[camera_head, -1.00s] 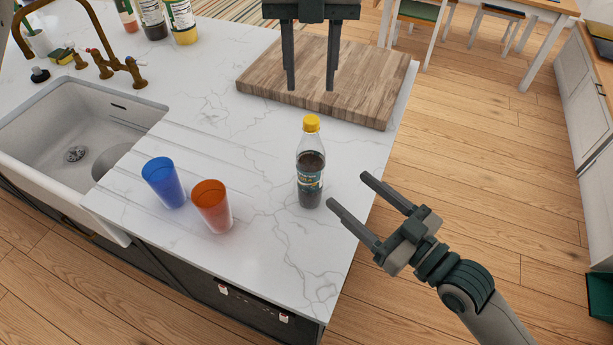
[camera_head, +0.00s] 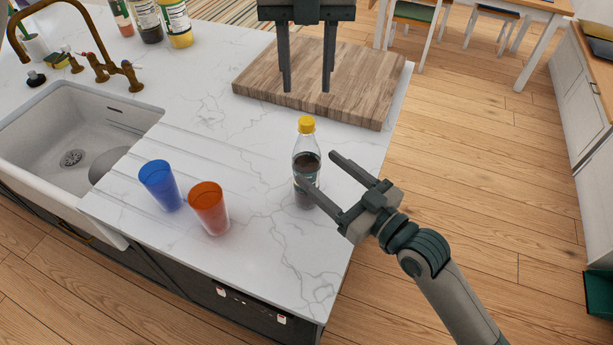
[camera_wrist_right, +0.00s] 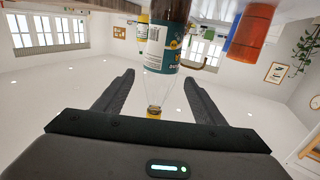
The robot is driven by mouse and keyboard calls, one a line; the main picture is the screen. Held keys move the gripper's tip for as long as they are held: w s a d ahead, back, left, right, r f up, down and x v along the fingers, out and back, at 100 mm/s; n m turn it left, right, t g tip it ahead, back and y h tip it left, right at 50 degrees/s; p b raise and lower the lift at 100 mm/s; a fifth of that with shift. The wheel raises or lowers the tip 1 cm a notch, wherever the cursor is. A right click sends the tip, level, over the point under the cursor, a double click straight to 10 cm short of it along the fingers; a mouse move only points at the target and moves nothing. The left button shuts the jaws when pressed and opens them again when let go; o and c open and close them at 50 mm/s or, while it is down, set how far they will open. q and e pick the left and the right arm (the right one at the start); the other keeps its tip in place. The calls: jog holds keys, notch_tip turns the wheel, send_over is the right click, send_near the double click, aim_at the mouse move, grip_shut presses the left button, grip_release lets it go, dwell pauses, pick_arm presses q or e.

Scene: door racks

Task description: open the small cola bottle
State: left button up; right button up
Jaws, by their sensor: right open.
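The small cola bottle (camera_head: 307,165) stands upright on the white counter, with a yellow cap (camera_head: 306,124) on top and dark liquid inside. My right gripper (camera_head: 316,168) is open beside the bottle, its lower finger overlapping the bottle's lower part in the head view. In the right wrist view the bottle (camera_wrist_right: 167,45) shows upside down, label visible, its clear neck and yellow cap (camera_wrist_right: 154,112) lined up between the two spread fingers; I see no grip on it. My left gripper (camera_head: 306,88) is open and empty, pointing down over the cutting board.
A wooden cutting board (camera_head: 245,88) lies behind the bottle. A blue cup (camera_head: 160,186) and an orange cup (camera_head: 209,208) stand to its left, nearer the sink (camera_head: 35,145). Several bottles stand at the back left. The counter's right edge is close to the bottle.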

jog(key=x, duration=0.9)
jog(key=shift+a, duration=0.15)
